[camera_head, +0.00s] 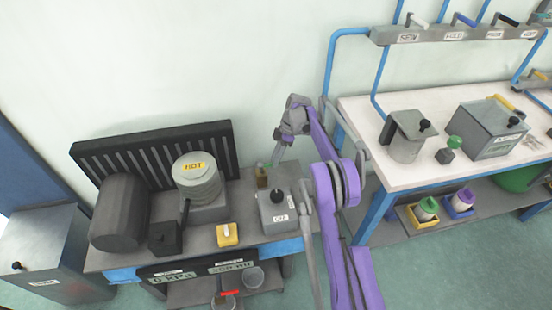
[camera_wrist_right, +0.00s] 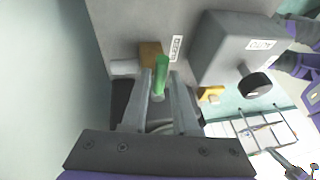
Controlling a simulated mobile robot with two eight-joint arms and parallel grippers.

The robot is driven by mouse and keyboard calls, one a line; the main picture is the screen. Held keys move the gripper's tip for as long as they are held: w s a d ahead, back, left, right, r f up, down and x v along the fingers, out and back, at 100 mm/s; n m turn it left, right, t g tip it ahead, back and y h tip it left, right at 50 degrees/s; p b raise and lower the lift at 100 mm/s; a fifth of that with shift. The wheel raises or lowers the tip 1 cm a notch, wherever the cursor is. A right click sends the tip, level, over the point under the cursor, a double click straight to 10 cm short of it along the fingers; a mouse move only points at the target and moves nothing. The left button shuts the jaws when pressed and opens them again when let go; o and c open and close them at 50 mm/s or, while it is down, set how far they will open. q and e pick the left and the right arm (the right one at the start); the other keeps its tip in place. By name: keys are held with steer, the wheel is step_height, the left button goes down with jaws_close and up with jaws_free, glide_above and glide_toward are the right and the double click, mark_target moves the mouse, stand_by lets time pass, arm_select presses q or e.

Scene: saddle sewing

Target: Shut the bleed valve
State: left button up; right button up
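The bleed valve, a small brass body (camera_head: 262,175) with a green lever, stands at the back of the low grey bench in the head view. In the right wrist view its brass body (camera_wrist_right: 150,52) sits beyond my fingertips, and its green lever (camera_wrist_right: 161,74) points toward me. My right gripper (camera_wrist_right: 160,84) has one finger on each side of the lever, with slight gaps showing, so it looks open around it. In the head view the right gripper (camera_head: 277,156) is small and partly hidden by the arm. My left gripper is not in view.
A grey box with a black knob (camera_head: 278,212) stands close in front of the valve, also in the wrist view (camera_wrist_right: 235,45). Left of it are a ribbed HOT cylinder (camera_head: 200,185), a yellow block (camera_head: 228,235) and a dark drum (camera_head: 119,212). A white-topped bench (camera_head: 365,110) stands right.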

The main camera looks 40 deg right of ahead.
steer(key=o, duration=0.3)
steer(key=p+v, duration=0.1)
steer(key=v, duration=0.9)
steer(key=shift+d+r, duration=0.2)
steer(key=shift+r, duration=0.15)
